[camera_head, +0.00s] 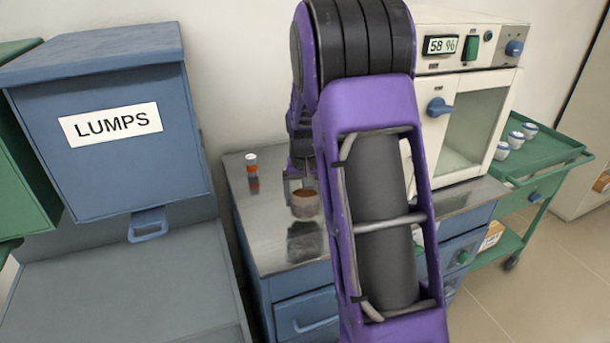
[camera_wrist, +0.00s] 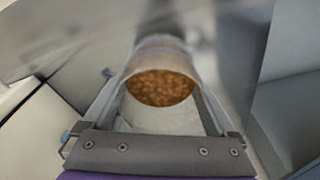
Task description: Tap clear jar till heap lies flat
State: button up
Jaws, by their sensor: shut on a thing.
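A clear jar (camera_wrist: 163,58) sits between the fingers of my gripper (camera_wrist: 163,100) in the wrist view, with brown grainy stuff (camera_wrist: 162,88) inside. The grains fill the lower part of the round opening seen from above; whether the surface is flat or heaped is not clear. In the head view the jar (camera_head: 306,204) is at the metal bench top, with brown contents near its rim. Whether the jar touches the bench is hard to tell.
A small orange-and-white bottle (camera_head: 251,164) stands on the steel bench top (camera_head: 262,225). A blue bin marked LUMPS (camera_head: 115,150) is at left. A white cabinet with a 58 % display (camera_head: 441,45) stands at right, beside a green cart (camera_head: 545,158) with several small white jars.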

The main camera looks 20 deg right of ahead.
jog(key=shift+r+p, duration=0.35)
jog(key=shift+r, duration=0.45)
jog(key=shift+f, duration=0.15)
notch_tip(320, 180, down, 4)
jog(key=b, duration=0.3)
jog(key=shift+f, duration=0.2)
jog(key=shift+r, duration=0.2)
jog(key=shift+c, duration=0.9)
jog(key=o, duration=1.4)
